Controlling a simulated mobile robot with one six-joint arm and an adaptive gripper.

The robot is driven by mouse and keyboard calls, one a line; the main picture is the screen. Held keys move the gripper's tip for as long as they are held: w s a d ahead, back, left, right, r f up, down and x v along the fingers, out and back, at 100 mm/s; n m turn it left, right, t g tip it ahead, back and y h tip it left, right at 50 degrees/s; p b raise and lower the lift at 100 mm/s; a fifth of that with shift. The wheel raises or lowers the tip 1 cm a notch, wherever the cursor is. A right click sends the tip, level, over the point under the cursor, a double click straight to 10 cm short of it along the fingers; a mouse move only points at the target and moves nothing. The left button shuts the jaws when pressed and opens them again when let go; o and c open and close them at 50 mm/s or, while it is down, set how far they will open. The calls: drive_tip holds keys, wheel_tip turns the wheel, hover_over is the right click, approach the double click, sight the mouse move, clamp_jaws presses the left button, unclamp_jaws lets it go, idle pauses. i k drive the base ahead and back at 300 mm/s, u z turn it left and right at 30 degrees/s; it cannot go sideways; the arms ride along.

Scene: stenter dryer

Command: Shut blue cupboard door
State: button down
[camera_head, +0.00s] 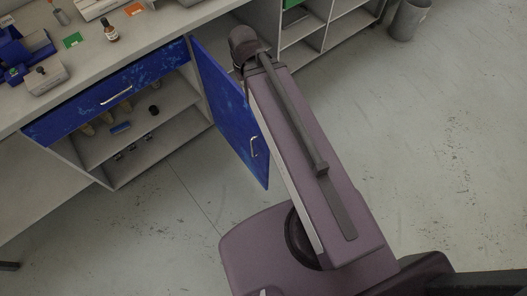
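The blue cupboard door (229,110) stands wide open. It hangs from the right side of the cupboard opening and swings out over the floor, with a light metal handle (253,147) near its lower free edge. The cupboard (150,157) is open to view. My arm's thick link lies just right of the door in the picture and overlaps its upper right edge. Whether it touches the door cannot be told. My gripper is not visible.
A blue drawer front (117,92) with a handle runs above the opening. Small items sit on the cupboard shelves. The worktop (140,38) holds a bottle (110,31), a grey box (46,77) and blue bins (22,52). Open shelves (318,27) and a bin (408,19) stand behind. Floor is clear at right.

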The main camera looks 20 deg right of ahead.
sight(235, 119)
drive_tip(key=z, duration=0.05)
drive_tip(key=k, duration=0.85)
drive_tip(key=u, duration=0.6)
